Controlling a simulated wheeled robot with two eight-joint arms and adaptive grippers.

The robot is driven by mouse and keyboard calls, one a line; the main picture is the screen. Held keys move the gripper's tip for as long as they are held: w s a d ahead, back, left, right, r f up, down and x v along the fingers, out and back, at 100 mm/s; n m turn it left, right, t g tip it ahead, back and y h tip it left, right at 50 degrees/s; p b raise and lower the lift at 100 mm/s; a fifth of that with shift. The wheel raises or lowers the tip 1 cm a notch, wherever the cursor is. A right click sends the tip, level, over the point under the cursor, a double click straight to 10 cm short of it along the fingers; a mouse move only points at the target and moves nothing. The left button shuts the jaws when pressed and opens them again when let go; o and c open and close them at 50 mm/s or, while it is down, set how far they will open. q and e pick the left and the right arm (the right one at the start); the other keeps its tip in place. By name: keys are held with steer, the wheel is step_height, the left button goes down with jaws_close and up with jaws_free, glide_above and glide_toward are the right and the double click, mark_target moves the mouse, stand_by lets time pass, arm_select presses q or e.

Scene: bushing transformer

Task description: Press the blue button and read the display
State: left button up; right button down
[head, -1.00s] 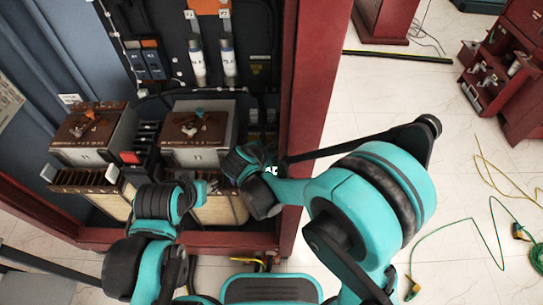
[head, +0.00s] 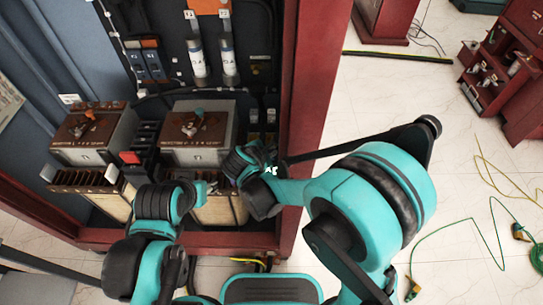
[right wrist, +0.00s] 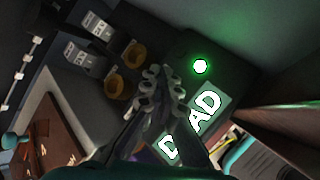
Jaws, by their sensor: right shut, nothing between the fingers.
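In the right wrist view my right gripper (right wrist: 158,82) is shut and empty, its fingertips in front of a dark unit. The unit bears a round, lit green lamp (right wrist: 200,66), to the right of the fingertips. Below it is a display (right wrist: 207,102) with large white letters; "D" and "AD" show, and a finger covers the part between. I cannot make out a blue button in either view. In the head view my right gripper is hidden behind its wrist. My left arm's end (head: 205,188) is low in front of the cabinet; its jaw state is unclear.
The open red-framed cabinet (head: 318,110) holds two brown-topped boxes (head: 197,125) and white cylinders at the back. Two amber round parts (right wrist: 117,86) lie left of the fingers in the right wrist view. Cables (head: 445,245) lie on the tiled floor at right.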

steer(key=shift+f+b, duration=0.3)
steer(key=shift+f, duration=0.05)
steer(key=shift+f+b, duration=0.4)
steer(key=shift+f, duration=0.05)
stand_by(0.5)
steer(key=shift+r, duration=0.1)
steer(key=shift+r+p, duration=0.7)
steer(key=shift+r, duration=0.1)
step_height(320, 180, up, 5)
steer(key=p, duration=0.4)
steer(key=shift+r, duration=0.1)
stand_by(0.9)
